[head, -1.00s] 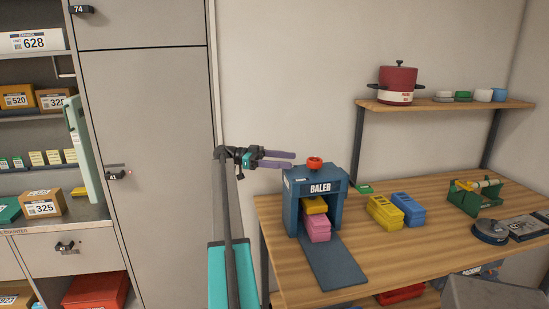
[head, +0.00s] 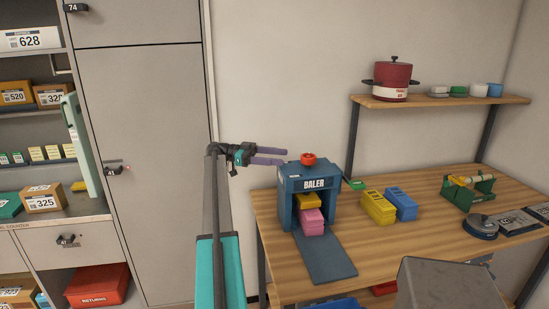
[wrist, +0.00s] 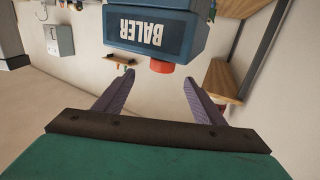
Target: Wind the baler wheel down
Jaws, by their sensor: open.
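The baler (head: 309,197) is a dark blue press on the wooden table, with a red wheel (head: 308,159) on its top. Yellow and pink blocks (head: 311,221) are stacked inside it, and a dark ramp slopes from its front. My gripper (head: 286,156) has purple fingers and is open and empty, at about wheel height just left of it. The wrist view shows the baler upside down (wrist: 150,30), with the red wheel (wrist: 161,67) beyond and between the spread fingertips (wrist: 158,75). The fingers do not appear to touch the wheel.
Yellow and blue blocks (head: 390,206) lie right of the baler, with a green tool holder (head: 468,192) further right. A shelf (head: 440,100) above carries a red pot (head: 393,80). A tall grey locker (head: 150,150) stands at the left.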

